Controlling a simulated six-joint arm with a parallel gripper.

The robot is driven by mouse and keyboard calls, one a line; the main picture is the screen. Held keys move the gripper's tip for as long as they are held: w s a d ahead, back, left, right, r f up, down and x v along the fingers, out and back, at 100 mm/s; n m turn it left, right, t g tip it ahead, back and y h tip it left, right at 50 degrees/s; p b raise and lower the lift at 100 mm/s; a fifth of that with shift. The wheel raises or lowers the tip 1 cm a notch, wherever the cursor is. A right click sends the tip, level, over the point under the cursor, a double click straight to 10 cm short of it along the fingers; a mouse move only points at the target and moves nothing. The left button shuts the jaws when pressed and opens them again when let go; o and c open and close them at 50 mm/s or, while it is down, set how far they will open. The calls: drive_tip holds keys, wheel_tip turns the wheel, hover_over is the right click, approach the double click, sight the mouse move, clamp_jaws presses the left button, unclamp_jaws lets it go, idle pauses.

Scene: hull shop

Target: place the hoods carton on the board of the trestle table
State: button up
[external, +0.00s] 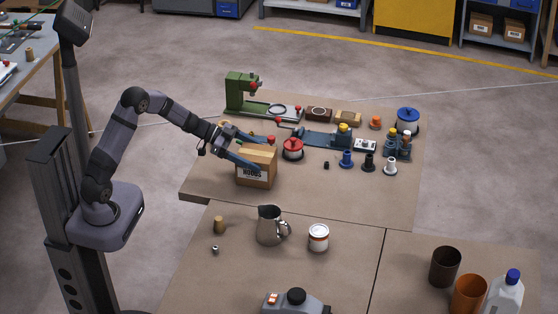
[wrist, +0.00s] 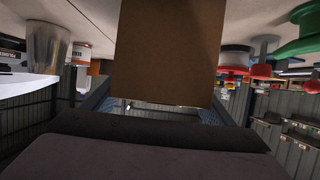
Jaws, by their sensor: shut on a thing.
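The hoods carton (external: 257,168) is a brown box with a white label reading HOODS, upright at the near left part of a brown tabletop (external: 330,200). My gripper (external: 246,154) is shut on it, with blue fingers along its sides. In the wrist view the carton (wrist: 165,50) fills the upper middle, between the fingers. I cannot tell whether its base touches the tabletop. At the top left of the external view, a table with a grey-green top and wooden legs (external: 52,75) is partly cut off; I cannot tell which table is the trestle table.
A green machine (external: 242,92), a red-lidded pot (external: 292,149) and several small parts stand behind and right of the carton. A steel jug (external: 269,225) and a white tin (external: 318,238) stand nearer. The tabletop right of the carton's front is clear.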

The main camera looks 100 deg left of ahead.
drive_tip(key=shift+f+b, duration=0.1)
drive_tip(key=shift+b, duration=0.25)
drive_tip(key=o, duration=1.2)
drive_tip(key=shift+p, duration=0.3)
drive_tip(key=b+v, duration=0.2)
drive_tip(key=v, duration=1)
drive_tip(key=shift+r, duration=0.2)
